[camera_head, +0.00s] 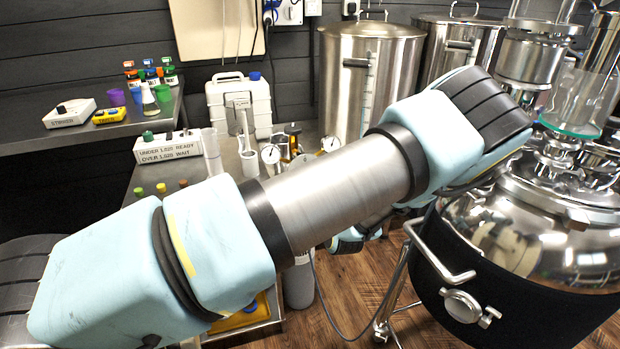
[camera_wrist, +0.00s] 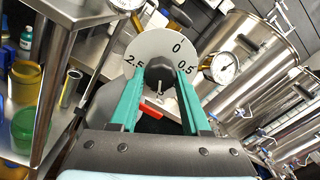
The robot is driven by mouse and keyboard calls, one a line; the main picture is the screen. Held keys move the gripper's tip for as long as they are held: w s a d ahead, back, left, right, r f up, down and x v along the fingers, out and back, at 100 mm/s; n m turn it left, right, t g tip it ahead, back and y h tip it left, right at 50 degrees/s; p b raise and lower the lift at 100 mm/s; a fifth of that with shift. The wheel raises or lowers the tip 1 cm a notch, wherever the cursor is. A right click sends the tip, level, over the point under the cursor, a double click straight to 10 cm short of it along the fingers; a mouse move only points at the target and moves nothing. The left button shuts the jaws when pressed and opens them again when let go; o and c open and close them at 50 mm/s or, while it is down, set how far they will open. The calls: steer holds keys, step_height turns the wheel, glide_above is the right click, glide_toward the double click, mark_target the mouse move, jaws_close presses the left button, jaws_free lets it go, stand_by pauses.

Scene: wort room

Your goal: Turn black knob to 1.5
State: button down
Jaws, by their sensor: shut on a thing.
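In the wrist view, a black knob (camera_wrist: 160,70) sits at the middle of a round white dial (camera_wrist: 150,46). The figures 0, 0.5 and 2.5 show around it; the lower part of the dial and the 1.5 mark are not visible. My gripper (camera_wrist: 161,76) has its two teal fingers on either side of the knob and is shut on it. A small pale mark shows below the knob, but I cannot tell which value it points at. In the head view my arm hides the knob and the gripper.
A pressure gauge (camera_wrist: 222,67) is right of the dial, in front of a steel vessel (camera_wrist: 258,62). A metal table (camera_wrist: 49,70) stands at left. In the head view a large steel and black vessel (camera_head: 530,300) fills the right, and a labelled white box (camera_head: 167,147) sits on the bench.

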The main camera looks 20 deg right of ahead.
steer(key=shift+f, duration=0.1)
stand_by(0.3)
steer(key=shift+c, duration=1.9)
jaws_free()
steer(key=shift+s, duration=0.1)
steer(key=s+a+b, duration=0.1)
steer(key=s+b, duration=0.1)
steer(key=s, duration=0.8)
steer(key=shift+s+a, duration=0.15)
steer(key=shift+s, duration=0.15)
